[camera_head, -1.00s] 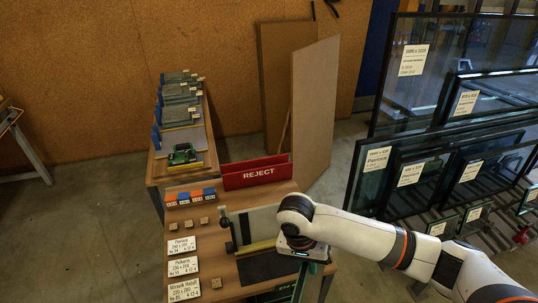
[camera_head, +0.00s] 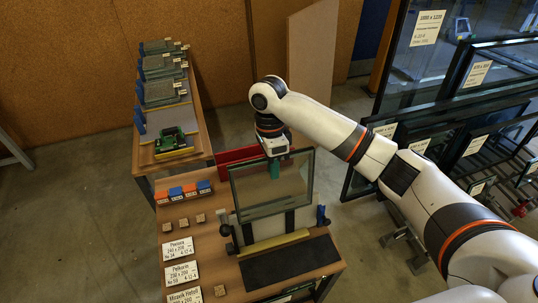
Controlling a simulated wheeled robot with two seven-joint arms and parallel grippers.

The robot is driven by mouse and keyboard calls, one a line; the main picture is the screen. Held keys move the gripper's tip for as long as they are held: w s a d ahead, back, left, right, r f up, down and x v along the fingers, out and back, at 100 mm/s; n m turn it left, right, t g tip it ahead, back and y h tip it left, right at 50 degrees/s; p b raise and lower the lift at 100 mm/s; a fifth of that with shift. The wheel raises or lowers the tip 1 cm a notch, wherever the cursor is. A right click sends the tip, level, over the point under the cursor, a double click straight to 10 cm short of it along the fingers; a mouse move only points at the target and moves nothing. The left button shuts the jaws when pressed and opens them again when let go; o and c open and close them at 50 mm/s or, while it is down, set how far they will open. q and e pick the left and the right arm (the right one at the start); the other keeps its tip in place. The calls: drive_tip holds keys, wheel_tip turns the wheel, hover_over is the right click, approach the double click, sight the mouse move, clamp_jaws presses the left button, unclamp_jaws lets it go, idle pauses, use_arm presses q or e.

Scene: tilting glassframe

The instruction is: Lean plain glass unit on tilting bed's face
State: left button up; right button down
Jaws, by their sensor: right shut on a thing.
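The plain glass unit (camera_head: 255,187), a clear pane with a dark edge, stands roughly upright in front of the tilting bed. The bed's pale face (camera_head: 273,226) shows below and through the pane, with a yellow ledge (camera_head: 274,243) along its foot. The unit's lower edge appears above the ledge; I cannot tell if the pane touches the face. My right gripper (camera_head: 275,168) is shut on the glass unit near its upper edge, coming from above and behind. The pane partly covers the green fingers. My left gripper is not in view.
A red reject bin (camera_head: 236,155) stands behind the bed. Small coloured blocks (camera_head: 184,192), wooden cubes and white label cards (camera_head: 182,272) lie left of the bed. A black mat (camera_head: 290,264) lies in front. Racked glass frames (camera_head: 475,95) stand at right; a brown board (camera_head: 312,65) stands behind.

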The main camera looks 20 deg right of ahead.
sight(273, 199)
drive_tip(key=shift+s+r, duration=0.45)
drive_tip(key=shift+s, duration=0.4)
drive_tip(key=shift+w+f, duration=0.15)
drive_tip(key=shift+w, duration=0.05)
drive_tip(key=shift+w+f, duration=0.2)
drive_tip(key=shift+f, duration=1.1)
wheel_tip(273, 199, down, 2)
drive_tip(key=shift+s+f, duration=0.1)
drive_tip(key=shift+f, duration=0.7)
drive_tip(key=shift+f+b, duration=0.65)
drive_tip(key=shift+f, duration=1.85)
wheel_tip(273, 199, down, 2)
drive_tip(key=shift+s, duration=0.15)
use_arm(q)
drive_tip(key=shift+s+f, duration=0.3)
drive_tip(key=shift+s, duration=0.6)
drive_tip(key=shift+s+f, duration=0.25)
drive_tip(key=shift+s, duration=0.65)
use_arm(e)
drive_tip(key=shift+s+f, duration=0.15)
drive_tip(key=shift+f, duration=0.9)
drive_tip(key=shift+s+f, duration=0.1)
drive_tip(key=shift+f, duration=0.4)
